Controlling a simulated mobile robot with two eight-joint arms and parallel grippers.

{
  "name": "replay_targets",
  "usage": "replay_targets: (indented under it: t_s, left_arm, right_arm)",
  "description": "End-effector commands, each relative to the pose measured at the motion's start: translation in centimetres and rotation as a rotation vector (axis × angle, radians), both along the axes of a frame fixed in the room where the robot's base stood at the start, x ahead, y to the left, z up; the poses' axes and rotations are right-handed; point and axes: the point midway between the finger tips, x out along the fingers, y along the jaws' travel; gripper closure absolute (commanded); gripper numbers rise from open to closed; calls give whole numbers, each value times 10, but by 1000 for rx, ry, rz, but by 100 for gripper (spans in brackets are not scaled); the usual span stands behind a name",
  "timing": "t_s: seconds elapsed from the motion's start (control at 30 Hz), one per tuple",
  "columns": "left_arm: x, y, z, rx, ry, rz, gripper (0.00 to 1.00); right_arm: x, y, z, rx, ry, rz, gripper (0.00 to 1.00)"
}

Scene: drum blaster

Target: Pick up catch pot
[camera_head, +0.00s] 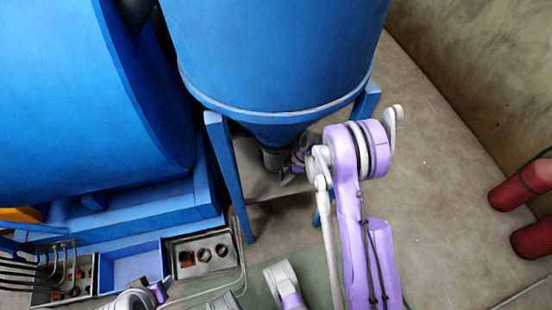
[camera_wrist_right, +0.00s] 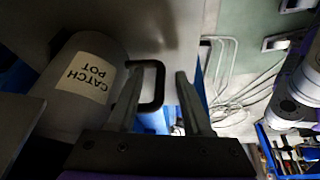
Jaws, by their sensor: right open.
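The catch pot (camera_wrist_right: 72,100) is a dark grey cylinder with a cream label reading CATCH POT. It fills the left of the right wrist view and has a black loop handle (camera_wrist_right: 158,84) on its side. In the head view the pot (camera_head: 272,160) shows partly below the blue hopper cone. My right gripper (camera_wrist_right: 160,75) is open, with one finger overlapping the handle in the picture and the handle's outer bar between the two fingers. I cannot tell whether they touch. In the head view my right arm largely hides this gripper (camera_head: 297,160).
The blue hopper (camera_head: 275,50) hangs above on blue legs (camera_head: 228,170), which stand close around the pot. A large blue drum (camera_head: 90,90) is at left. Trays (camera_head: 130,268) lie at lower left. The floor between is clear.

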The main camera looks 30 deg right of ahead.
Motion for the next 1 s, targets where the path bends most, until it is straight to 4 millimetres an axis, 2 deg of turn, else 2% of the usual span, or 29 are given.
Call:
replay_targets:
  t_s: [0.23, 0.5, 1.0]
  left_arm:
    - [0, 0, 0, 0, 0, 0, 50]
    - [0, 0, 0, 0, 0, 0, 50]
    - [0, 0, 0, 0, 0, 0, 50]
  right_arm:
    - [1, 1, -3, 0, 0, 0, 50]
    - [0, 1, -3, -1, 0, 0, 99]
    - [1, 1, -2, 0, 0, 0, 100]
